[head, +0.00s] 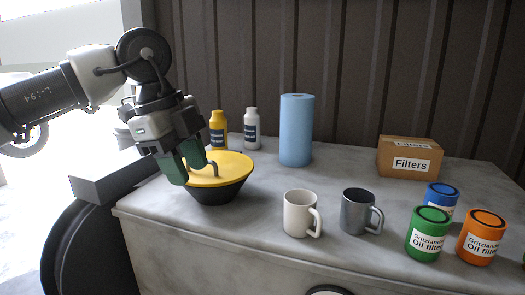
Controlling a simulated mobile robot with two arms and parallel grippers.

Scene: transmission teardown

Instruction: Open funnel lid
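The funnel (222,191) is a dark, tapered body standing upright near the left end of the grey worktop. Its yellow lid (230,165) lies on top and covers the opening. A small bent handle (213,166) rises from the lid. My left gripper (189,172), with green fingers, points down at the left part of the lid, beside the handle. The fingers overlap the lid's left edge in the picture. Whether they touch the handle or are closed on it is unclear. My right gripper is out of the picture.
Behind the funnel stand a yellow bottle (218,131), a white bottle (251,130) and a blue paper roll (296,131). A white mug (300,214) and a grey mug (358,211) stand to the right. Several oil filter cans and a Filters box (408,158) occupy the right side.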

